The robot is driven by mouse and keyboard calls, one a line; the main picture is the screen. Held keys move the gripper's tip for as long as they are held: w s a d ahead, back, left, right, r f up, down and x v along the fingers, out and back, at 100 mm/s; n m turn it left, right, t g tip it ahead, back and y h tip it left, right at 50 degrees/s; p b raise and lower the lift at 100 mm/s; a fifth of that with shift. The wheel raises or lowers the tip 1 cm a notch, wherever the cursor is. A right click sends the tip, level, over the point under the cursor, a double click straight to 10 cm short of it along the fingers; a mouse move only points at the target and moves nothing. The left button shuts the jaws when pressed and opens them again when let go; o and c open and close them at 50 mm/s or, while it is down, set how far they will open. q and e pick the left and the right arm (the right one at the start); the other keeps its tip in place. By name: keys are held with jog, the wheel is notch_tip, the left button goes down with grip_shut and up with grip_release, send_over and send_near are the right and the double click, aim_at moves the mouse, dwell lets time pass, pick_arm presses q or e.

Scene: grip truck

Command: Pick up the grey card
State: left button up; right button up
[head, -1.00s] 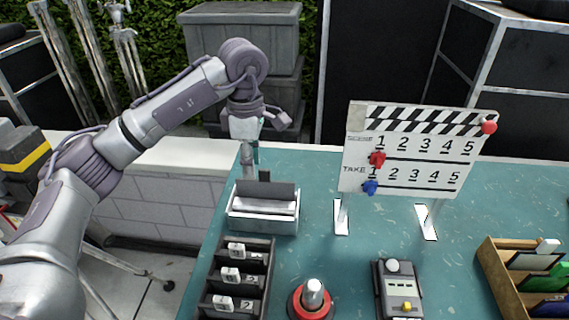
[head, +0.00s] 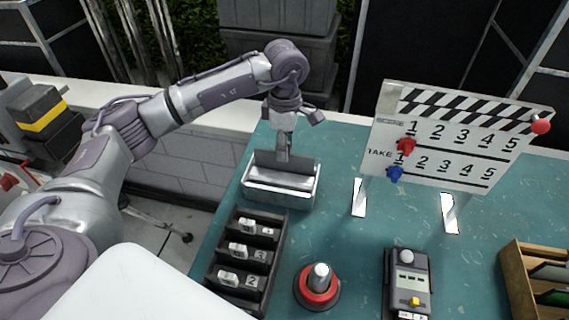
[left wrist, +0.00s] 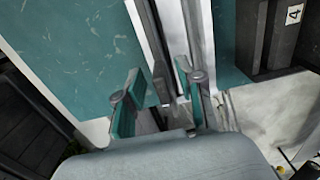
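The grey card (head: 283,164) stands upright in a white open box (head: 279,194) on the teal table's far left part. Its top edge shows as a dark strip in the left wrist view (left wrist: 151,38). My left gripper (head: 284,151) is over the box, pointing down at the card's upper middle. In the left wrist view its two teal fingertips (left wrist: 160,92) are apart, one on each side of the card's tab; a gap shows on at least the left side. The fingers' contact with the card is hidden in the head view. My right gripper is not in view.
A black rack of numbered pieces (head: 245,262) stands just in front of the box. A clapperboard (head: 447,143) stands to the right. A red-based button (head: 318,288), a grey device (head: 408,283) and a wooden tray (head: 515,270) are nearer. Table between box and clapperboard is clear.

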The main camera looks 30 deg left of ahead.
pick_arm(q)
jog(key=f, duration=0.1)
jog(key=f+p, duration=0.1)
jog(key=f, duration=0.1)
jog(key=shift+s+f+p, duration=0.2)
jog(key=shift+f+p, duration=0.1)
jog(key=shift+w+f, duration=0.1)
jog(key=shift+f, duration=0.5)
grip_shut()
